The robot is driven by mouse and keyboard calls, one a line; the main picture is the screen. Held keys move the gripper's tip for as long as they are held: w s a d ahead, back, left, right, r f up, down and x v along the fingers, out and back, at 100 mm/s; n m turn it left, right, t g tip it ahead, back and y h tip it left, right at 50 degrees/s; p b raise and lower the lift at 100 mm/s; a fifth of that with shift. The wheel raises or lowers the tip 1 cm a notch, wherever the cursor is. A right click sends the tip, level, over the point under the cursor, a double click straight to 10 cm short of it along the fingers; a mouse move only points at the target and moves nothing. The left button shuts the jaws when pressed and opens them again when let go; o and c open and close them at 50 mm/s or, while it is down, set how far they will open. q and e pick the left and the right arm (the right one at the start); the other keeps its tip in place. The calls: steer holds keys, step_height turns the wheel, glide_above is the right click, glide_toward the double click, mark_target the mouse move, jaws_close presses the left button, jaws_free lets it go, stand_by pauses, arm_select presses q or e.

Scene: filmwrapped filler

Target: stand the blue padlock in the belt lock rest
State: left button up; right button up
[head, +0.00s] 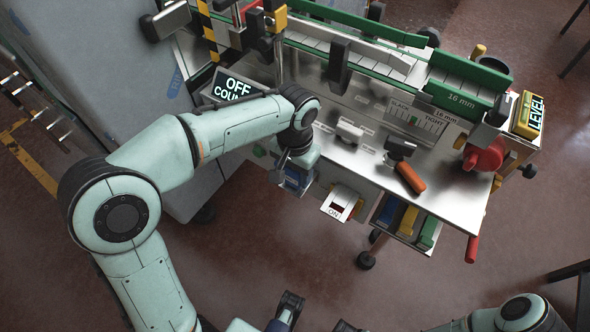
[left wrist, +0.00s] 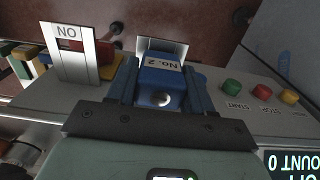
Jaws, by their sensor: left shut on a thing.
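The blue padlock (left wrist: 158,82), with a white "No. 2" label, is between the blue fingers of my left gripper (left wrist: 160,92), which is shut on it. In the head view my left gripper (head: 295,176) is at the bench's front edge, left of the plate marked ON, and mostly hides the padlock. A pale steel plate (left wrist: 177,46) shows just behind the padlock in the left wrist view; I cannot tell whether they touch or whether this is the belt lock rest. Dark parts, perhaps of my right gripper (head: 290,303), show at the bottom; its jaws are unclear.
The white ON plate (head: 341,202) has a red slot. Blue, yellow and green items stand in a holder (head: 423,246) to its right. An orange-handled tool (head: 410,178) lies on the bench. Green, red and yellow buttons (left wrist: 262,91) line the panel beside my left gripper.

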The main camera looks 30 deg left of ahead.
arm_select(q)
steer(key=shift+f, duration=0.35)
stand_by(0.6)
steer(key=o, duration=1.2)
step_height(320, 180, up, 13)
steer(key=p, duration=0.3)
steer(key=shift+r, duration=0.2)
